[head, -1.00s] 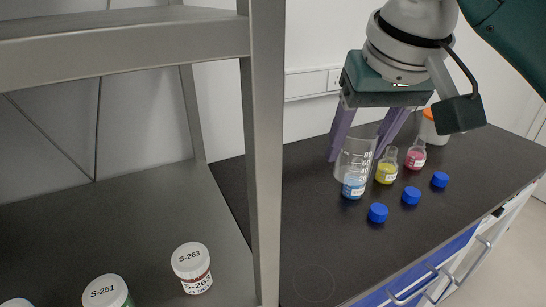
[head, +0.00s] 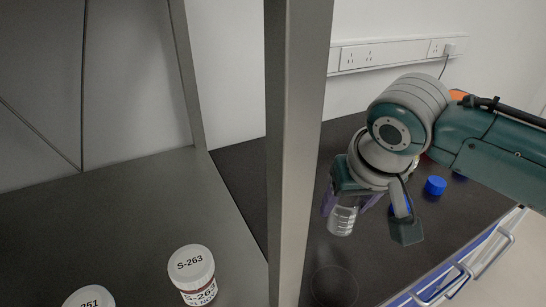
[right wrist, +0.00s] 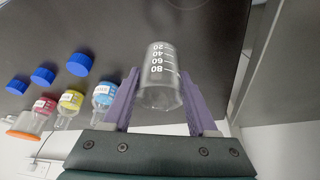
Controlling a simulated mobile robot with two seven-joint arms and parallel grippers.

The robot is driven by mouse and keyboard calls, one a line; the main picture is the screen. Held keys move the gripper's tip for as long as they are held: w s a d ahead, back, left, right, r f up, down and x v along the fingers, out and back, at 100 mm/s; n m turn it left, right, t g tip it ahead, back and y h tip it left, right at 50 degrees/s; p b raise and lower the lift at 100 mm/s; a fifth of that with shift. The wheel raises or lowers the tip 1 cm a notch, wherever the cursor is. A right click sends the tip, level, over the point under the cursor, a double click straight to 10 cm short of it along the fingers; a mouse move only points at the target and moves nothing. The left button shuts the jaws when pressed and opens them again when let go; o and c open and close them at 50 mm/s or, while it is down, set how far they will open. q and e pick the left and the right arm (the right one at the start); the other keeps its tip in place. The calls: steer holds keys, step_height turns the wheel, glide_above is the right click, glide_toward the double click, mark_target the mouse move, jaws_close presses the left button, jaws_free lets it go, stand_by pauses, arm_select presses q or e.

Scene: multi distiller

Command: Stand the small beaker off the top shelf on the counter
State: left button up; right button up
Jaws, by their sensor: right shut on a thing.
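The small clear beaker (head: 342,220) hangs between the purple fingers of my right gripper (head: 347,203), over the dark counter (head: 308,240). In the right wrist view the beaker (right wrist: 160,70) shows white volume marks, and the fingers (right wrist: 160,98) close on its two sides. The beaker looks roughly upright and appears to be above the counter; the exact gap cannot be told. A thin circle outline (head: 334,287) is on the counter nearer the front. My left gripper is not in view.
A grey shelf post (head: 295,150) stands left of my right gripper. White jars, one S-263 (head: 191,270), sit on the shelf. Blue (right wrist: 104,95), yellow (right wrist: 70,102) and pink (right wrist: 43,106) bottles and blue caps (right wrist: 80,63) stand on the counter. The counter around the circle is clear.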

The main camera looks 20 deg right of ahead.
mark_target(341, 223)
steer(key=shift+f+b, duration=0.55)
steer(key=shift+f, duration=1.5)
steer(key=shift+f, duration=0.1)
steer(key=o, duration=1.4)
steer(key=shift+c, duration=0.2)
